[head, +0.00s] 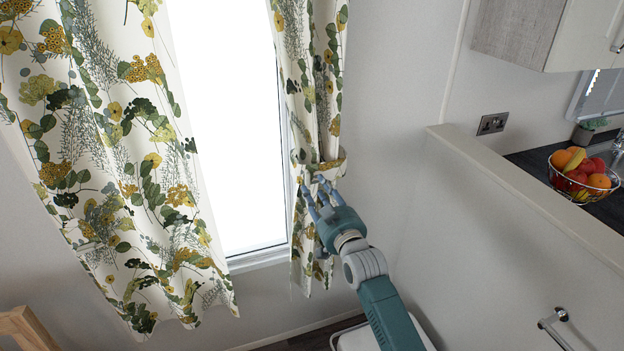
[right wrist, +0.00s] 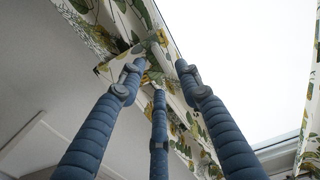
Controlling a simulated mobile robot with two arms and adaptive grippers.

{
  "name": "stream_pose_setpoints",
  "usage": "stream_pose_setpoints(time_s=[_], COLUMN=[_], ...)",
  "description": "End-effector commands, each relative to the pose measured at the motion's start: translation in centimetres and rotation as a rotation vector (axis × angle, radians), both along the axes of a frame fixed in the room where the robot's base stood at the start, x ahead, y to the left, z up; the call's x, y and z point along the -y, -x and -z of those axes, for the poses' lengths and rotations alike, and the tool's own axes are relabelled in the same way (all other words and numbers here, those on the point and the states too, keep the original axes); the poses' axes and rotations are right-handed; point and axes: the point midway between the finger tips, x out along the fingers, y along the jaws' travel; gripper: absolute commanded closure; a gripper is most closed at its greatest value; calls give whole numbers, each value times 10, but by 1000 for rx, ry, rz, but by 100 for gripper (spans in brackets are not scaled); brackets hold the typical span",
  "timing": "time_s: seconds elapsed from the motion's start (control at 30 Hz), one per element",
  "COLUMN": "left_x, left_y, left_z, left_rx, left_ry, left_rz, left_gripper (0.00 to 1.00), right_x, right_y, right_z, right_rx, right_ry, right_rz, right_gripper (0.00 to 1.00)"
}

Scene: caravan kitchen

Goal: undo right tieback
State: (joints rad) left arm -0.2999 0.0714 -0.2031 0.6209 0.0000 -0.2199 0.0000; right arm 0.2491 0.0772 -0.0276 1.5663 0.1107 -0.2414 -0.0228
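The right curtain (head: 322,70) is a narrow floral panel at the window's right side, gathered at its middle. The right tieback (head: 331,166), a band in the same floral cloth, goes around it. In the right wrist view, the tieback (right wrist: 122,68) shows just beyond the fingertips, with the curtain (right wrist: 128,18) above. My right gripper (head: 318,192) is at the tieback's lower front edge. Its blue fingers look spread in both views, the tips (right wrist: 160,72) apart around the tieback's end; contact is unclear. My left gripper is not in view.
The left curtain (head: 110,150) hangs wide across the window's left part. A pale half-wall (head: 500,220) stands to the right, with a wire fruit bowl (head: 583,185) on the dark counter behind it. A wooden edge (head: 28,328) shows at lower left.

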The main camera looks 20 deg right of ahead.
Motion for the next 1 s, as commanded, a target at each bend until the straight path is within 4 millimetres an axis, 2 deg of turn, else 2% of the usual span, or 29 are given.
stream_pose_setpoints(time_s=[0.1, 0.3, 0.67, 0.83, 1.0], left_x=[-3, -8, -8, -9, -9], left_y=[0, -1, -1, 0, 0], left_z=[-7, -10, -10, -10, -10], left_rx=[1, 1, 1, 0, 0], left_ry=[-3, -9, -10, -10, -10], left_rz=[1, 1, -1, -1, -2], left_gripper=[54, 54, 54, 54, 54], right_x=[-1, -1, -2, -2, -2], right_y=[-21, -40, -44, -44, -44], right_z=[-2, 0, 1, 1, 1], right_rx=[-1, -2, -1, -1, -1], right_ry=[0, 1, 1, 1, 1], right_rz=[0, 0, 0, 0, 0], right_gripper=[66, 66, 66, 100, 100])
